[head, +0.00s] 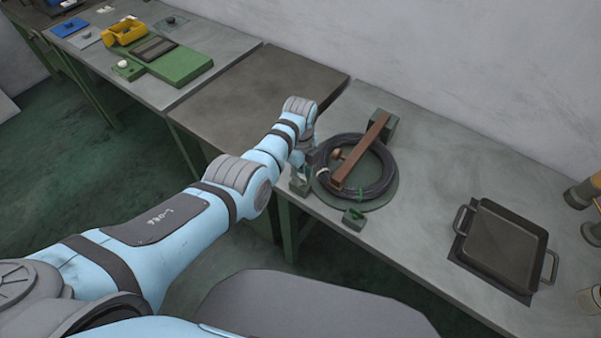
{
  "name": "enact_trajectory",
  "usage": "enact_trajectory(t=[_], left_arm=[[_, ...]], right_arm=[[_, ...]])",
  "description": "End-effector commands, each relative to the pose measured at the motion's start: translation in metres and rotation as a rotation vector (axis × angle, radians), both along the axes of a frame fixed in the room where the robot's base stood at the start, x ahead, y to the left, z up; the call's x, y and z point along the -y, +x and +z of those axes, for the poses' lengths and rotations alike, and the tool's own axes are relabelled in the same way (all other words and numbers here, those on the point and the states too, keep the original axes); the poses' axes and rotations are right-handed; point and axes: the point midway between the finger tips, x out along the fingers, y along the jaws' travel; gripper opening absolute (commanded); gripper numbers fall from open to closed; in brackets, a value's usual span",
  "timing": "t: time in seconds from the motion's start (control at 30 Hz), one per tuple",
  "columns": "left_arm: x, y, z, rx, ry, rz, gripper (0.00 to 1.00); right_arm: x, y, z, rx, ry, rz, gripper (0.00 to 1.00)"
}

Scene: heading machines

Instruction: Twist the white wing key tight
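I cannot clearly make out a white wing key in the head view. A small white knob (123,64) sits on a green block at the far left, but its shape is too small to tell. My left arm reaches from the lower left to the near table. My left gripper (301,172) is at the left edge of a black cable coil (372,186), beside a wooden bar (361,150) that lies across the coil. Its fingers are small and partly hidden by my wrist, so I cannot tell whether they are open or touching anything. My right gripper is not in view.
A black tray with handles (505,240) lies on the right of the grey table. A small green block (353,219) is at the front edge. A green fixture (180,66) and a yellow bin (125,31) stand at the far left. The brown tabletop (250,95) is clear.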

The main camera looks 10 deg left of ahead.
Motion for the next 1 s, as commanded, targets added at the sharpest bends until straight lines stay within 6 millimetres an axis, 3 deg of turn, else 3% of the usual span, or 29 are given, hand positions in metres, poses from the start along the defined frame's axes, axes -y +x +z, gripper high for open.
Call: enact_trajectory(t=[0.33, 0.43, 0.7, 0.83, 1.0], left_arm=[[0.0, 0.001, 0.009, 0.002, -0.001, 0.001, 0.25], [0.0, 0.0, 0.028, 0.005, -0.001, 0.002, 0.25], [0.0, 0.0, 0.102, 0.003, 0.0, 0.001, 0.25], [0.0, 0.0, 0.118, 0.0, 0.0, 0.0, 0.25], [0.0, -0.001, 0.12, -0.001, 0.0, 0.0, 0.25]], right_arm=[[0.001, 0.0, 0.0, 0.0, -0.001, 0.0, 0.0], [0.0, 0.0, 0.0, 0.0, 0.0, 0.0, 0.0], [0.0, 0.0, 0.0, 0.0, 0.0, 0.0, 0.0], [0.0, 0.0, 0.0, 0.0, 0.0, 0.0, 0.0], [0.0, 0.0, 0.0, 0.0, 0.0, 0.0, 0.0]])
